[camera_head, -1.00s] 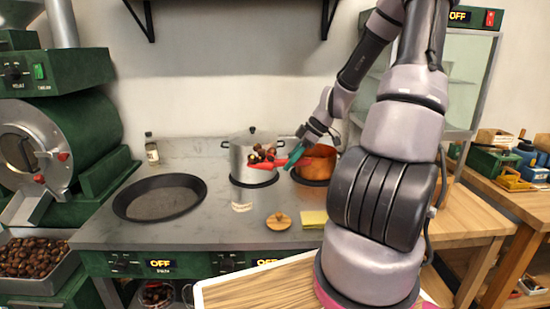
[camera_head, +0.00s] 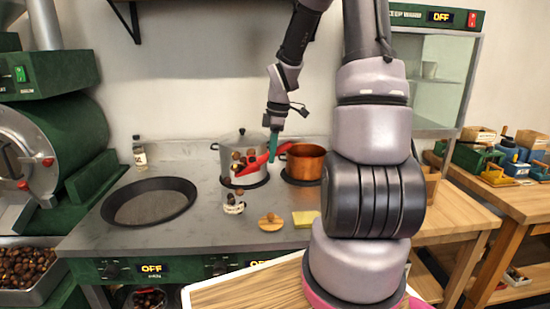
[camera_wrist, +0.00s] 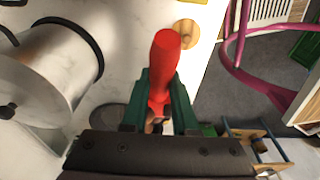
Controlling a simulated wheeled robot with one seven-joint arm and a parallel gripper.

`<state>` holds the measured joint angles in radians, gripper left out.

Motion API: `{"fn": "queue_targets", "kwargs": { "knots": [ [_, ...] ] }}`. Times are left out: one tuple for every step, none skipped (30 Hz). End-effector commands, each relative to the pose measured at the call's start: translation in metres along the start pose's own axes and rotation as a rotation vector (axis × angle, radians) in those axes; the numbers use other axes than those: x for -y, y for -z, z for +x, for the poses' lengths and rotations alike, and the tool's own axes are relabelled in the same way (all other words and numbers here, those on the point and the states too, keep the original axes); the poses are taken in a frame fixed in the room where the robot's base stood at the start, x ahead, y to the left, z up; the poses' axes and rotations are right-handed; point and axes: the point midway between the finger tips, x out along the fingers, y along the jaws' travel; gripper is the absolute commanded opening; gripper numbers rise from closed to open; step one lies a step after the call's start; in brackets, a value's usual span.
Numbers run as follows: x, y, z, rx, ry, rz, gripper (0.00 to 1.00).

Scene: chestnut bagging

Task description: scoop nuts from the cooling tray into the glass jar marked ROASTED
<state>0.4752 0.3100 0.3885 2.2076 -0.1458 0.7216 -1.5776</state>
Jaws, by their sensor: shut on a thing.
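My gripper (camera_head: 273,146) has green fingers shut on the handle of a red scoop (camera_head: 256,165). The red handle (camera_wrist: 164,62) also shows between the fingers in the wrist view. The scoop is tilted down to the left, above a small clear glass jar (camera_head: 234,209) with a pale label, too small to read. Several brown nuts are at and below the scoop's low end, some apparently in mid-air, others in or at the jar's upper part. The cooling tray (camera_head: 46,290), at lower left, holds many nuts.
A steel pot (camera_head: 226,158) and a copper pot (camera_head: 306,165) stand behind on the counter. A dark pan (camera_head: 150,203) lies left. A wooden lid (camera_head: 270,224) and yellow cloth (camera_head: 306,218) lie right of the jar. A small bottle (camera_head: 139,153) stands at the back.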

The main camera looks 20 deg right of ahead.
Motion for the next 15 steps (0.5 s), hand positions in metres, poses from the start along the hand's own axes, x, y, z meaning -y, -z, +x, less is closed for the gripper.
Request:
{"fn": "queue_targets", "kwargs": {
  "knots": [
    [0.000,0.006,-0.005,0.033,-0.003,-0.009,0.00],
    [-0.001,0.008,-0.007,0.054,-0.006,-0.009,0.00],
    [0.000,0.010,-0.010,0.084,-0.005,-0.008,0.00],
    [0.000,0.013,-0.012,0.106,-0.003,-0.009,0.00],
    [0.000,0.016,-0.014,0.129,-0.003,-0.009,0.00],
    [0.000,0.019,-0.017,0.160,-0.005,-0.007,0.00],
    [0.000,0.021,-0.019,0.184,-0.006,-0.007,0.00],
    [0.000,0.025,-0.021,0.209,-0.004,-0.008,0.00],
    [0.000,0.028,-0.024,0.244,-0.004,-0.008,0.00],
    [0.000,0.031,-0.027,0.270,-0.006,-0.006,0.00],
    [0.000,0.034,-0.028,0.296,-0.006,-0.005,0.00],
    [0.000,0.038,-0.030,0.330,-0.003,-0.006,0.00],
    [0.000,0.042,-0.032,0.356,-0.004,-0.007,0.00],
    [0.000,0.045,-0.034,0.382,-0.008,-0.005,0.00],
    [0.000,0.048,-0.036,0.417,-0.004,-0.004,0.00]
  ]
}}
